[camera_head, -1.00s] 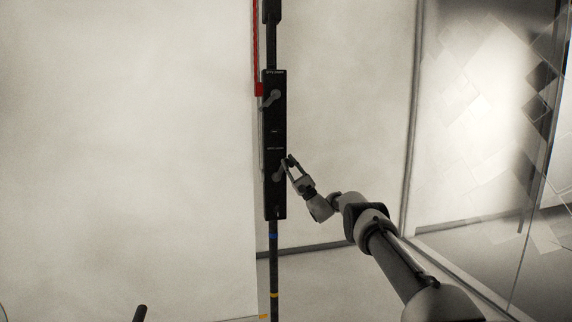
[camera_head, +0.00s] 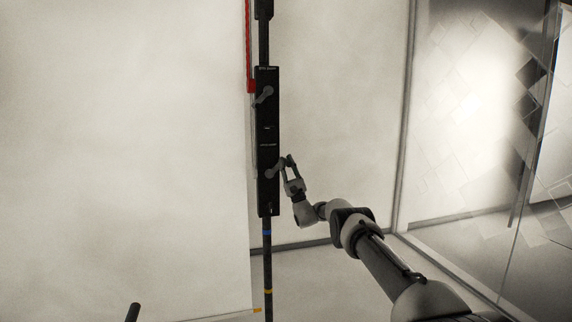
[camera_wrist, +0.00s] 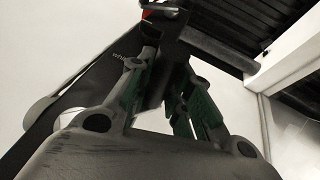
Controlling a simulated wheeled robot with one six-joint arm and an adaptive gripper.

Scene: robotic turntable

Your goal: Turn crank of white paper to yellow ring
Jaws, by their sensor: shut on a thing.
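The black crank box (camera_head: 267,130) hangs on a dark upright post. Its lower crank (camera_head: 272,172) points up and to the right, and a label partly reading "WHITE" shows on the box in the wrist view. My gripper (camera_head: 287,161) is at the outer end of this crank and shut on its handle; the fingers (camera_wrist: 165,75) hide most of the grip in the wrist view. The large white paper (camera_head: 120,150) hangs left of the post, with an orange marker (camera_head: 257,310) at its lower right corner. The yellow ring (camera_head: 268,291) is on the post, a little above that marker.
The upper crank (camera_head: 264,97) on the same box points down and to the left. A red strip (camera_head: 249,50) hangs beside the post above. A blue ring (camera_head: 266,232) is higher on the post than the yellow one. A glass panel (camera_head: 480,150) stands at the right.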

